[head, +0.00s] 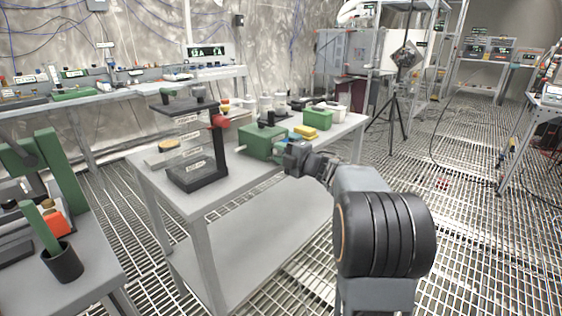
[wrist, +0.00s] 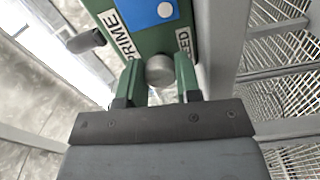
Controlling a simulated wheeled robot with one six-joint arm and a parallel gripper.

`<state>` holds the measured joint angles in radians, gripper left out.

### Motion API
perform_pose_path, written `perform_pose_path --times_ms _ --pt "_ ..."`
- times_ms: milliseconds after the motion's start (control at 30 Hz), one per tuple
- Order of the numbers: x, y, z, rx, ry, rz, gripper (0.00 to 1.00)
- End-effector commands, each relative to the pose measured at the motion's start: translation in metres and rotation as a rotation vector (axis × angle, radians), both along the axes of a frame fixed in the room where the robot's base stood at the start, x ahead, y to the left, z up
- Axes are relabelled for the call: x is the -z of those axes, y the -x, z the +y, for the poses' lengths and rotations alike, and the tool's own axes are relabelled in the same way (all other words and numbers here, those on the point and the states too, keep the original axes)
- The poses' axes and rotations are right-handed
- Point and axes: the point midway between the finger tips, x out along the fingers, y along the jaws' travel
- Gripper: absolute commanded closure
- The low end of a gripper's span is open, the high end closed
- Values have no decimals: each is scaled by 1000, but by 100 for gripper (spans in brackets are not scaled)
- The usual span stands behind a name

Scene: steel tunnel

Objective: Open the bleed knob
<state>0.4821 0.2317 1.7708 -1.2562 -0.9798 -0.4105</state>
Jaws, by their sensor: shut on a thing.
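The green box (head: 258,144) stands on the grey bench in the head view. In the wrist view the green box (wrist: 122,40) fills the top, with a blue panel, a "PRIME" label and a label partly hidden so that "EED" shows. The bleed knob (wrist: 160,69), a round grey knob, sticks out of the face beside that label. My gripper (wrist: 159,88) is shut on the knob, one green finger on each side. In the head view my gripper (head: 286,154) reaches the box's right side, and its dark body hides the knob.
A clear-walled apparatus (head: 193,140) with a red knob stands left of the box. A dark grey handle (wrist: 86,40) sticks out left of the box in the wrist view.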

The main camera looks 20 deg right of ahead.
Motion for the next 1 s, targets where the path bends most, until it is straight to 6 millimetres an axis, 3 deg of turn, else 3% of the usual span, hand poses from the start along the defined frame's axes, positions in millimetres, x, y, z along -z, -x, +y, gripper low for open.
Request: perform_pose_path --times_ms 1000 --pt "0 0 1 -1 839 -383 92"
